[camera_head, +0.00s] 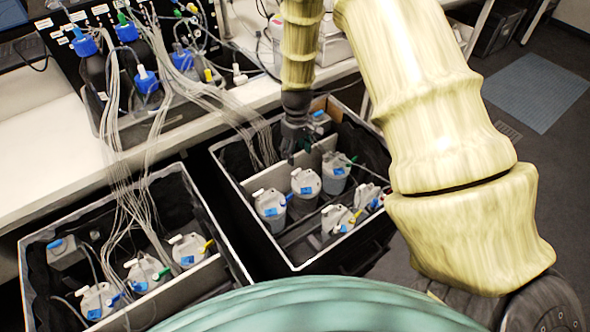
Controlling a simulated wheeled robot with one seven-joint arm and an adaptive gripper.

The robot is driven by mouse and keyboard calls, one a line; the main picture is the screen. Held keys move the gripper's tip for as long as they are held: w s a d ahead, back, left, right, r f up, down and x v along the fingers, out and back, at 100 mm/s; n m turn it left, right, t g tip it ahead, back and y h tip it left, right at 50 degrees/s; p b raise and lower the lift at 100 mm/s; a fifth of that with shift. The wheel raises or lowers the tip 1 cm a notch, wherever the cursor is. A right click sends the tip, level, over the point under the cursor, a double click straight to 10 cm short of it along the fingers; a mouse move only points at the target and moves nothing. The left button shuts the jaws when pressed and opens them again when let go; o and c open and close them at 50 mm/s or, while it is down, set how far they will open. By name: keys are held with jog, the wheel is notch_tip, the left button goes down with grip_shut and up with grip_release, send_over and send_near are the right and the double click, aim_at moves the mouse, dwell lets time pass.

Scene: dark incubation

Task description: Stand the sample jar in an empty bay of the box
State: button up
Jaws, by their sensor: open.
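My gripper (294,150) points down over the far part of the right-hand black box (229,176), with its dark fingers open. Several white-lidded jars with blue labels stand in this box. A jar (305,184) stands in the middle row, between another jar (271,207) and a third jar (335,172). One more jar (320,121) is at the back, just right of my gripper and partly hidden by it. I cannot tell which one is the sample jar. A pale divider (262,183) splits the box, and dark space shows behind it, left of my gripper.
A second box (205,285) at left holds more jars and hanging thin tubes. The bench (45,150) behind carries dark bottles with blue caps (88,48). More tubes hang down into the right-hand box. Dark floor (480,190) is open at right.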

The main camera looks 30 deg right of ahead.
aim_at(296, 171)
jog(key=shift+f+p, duration=1)
jog(key=shift+f, duration=3.85)
